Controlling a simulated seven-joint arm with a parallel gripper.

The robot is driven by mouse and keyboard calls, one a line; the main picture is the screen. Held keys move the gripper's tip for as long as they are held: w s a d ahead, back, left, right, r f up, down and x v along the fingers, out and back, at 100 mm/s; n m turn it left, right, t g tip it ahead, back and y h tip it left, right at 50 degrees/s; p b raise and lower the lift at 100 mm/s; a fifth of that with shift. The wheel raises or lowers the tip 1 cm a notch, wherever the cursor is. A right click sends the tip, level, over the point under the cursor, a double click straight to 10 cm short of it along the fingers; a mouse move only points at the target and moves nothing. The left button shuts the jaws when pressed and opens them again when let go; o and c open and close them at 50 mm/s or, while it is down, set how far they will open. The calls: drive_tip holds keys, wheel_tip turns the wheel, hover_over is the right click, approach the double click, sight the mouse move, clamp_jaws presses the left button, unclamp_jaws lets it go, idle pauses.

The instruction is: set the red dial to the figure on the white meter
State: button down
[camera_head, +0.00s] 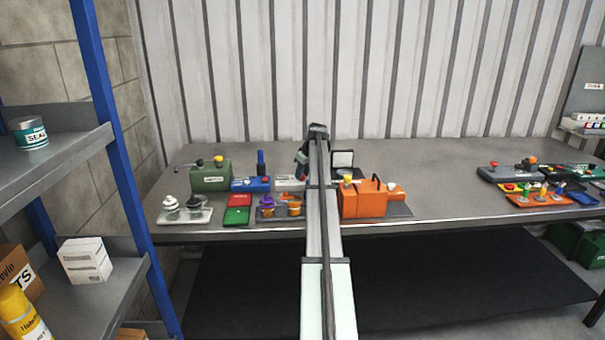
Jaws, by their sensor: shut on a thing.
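My gripper (302,170) points down over the middle of the bench, behind my own arm, which hides part of it. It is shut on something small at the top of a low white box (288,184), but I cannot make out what. A blue box (250,184) with a small red knob (267,180) sits just left of the white box. A white-faced panel in a dark frame (343,159) stands right of my arm. I cannot tell for sure which is the meter, and no figure is readable.
A green box (211,177), a red and green case (238,208) and purple and orange pots (267,205) crowd the left. An orange box (363,200) stands close right of my arm. A shelf rack (105,120) stands left.

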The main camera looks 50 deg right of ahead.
drive_tip(key=shift+n+y, duration=0.3)
drive_tip(key=shift+n, duration=0.3)
drive_tip(key=c, duration=0.8)
unclamp_jaws()
drive_tip(key=shift+r, duration=0.1)
drive_tip(key=v, duration=1.3)
drive_tip(key=shift+s+r, duration=0.1)
drive_tip(key=shift+r, duration=0.2)
